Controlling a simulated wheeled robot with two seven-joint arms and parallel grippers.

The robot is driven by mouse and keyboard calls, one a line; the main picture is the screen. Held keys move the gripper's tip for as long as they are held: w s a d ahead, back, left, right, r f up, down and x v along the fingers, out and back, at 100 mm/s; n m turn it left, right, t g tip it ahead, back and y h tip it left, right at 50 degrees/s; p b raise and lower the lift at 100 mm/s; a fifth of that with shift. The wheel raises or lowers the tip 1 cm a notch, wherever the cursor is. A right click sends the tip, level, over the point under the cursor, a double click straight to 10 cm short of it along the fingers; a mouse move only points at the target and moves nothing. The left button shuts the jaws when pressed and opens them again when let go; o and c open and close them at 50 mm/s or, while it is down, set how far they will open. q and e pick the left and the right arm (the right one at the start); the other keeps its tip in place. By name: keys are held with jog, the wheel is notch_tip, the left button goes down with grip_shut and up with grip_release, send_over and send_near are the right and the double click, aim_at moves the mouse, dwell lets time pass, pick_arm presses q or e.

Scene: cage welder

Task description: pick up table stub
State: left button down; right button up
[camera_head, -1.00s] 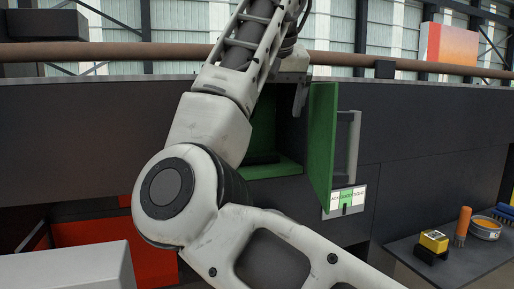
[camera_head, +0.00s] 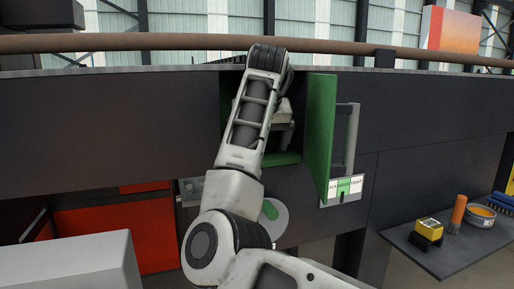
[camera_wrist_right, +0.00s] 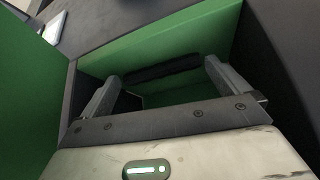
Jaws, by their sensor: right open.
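A dark bar-shaped piece (camera_wrist_right: 163,69), perhaps the table stub, lies inside a green-lined compartment (camera_wrist_right: 185,97) in the right wrist view. My right gripper (camera_wrist_right: 161,73) is open, with its two fingers apart and reaching into the compartment opening. The dark piece shows beyond and between the fingertips, and nothing is visibly gripped. In the head view, my right gripper (camera_head: 284,122) is at the compartment opening, partly covered by my arm, and the dark piece is hidden there. My left gripper is not in view.
The green compartment door (camera_head: 320,130) stands open on the right, with a grey handle (camera_head: 349,140). A side shelf (camera_head: 448,257) at the right holds a yellow-black block (camera_head: 427,231), an orange cylinder (camera_head: 458,212) and a round tin (camera_head: 481,215). A pipe (camera_head: 180,43) runs above the panel.

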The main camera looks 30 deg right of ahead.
jog(key=c, duration=0.8)
jog(key=shift+c, duration=0.2)
jog(key=shift+r, duration=0.1)
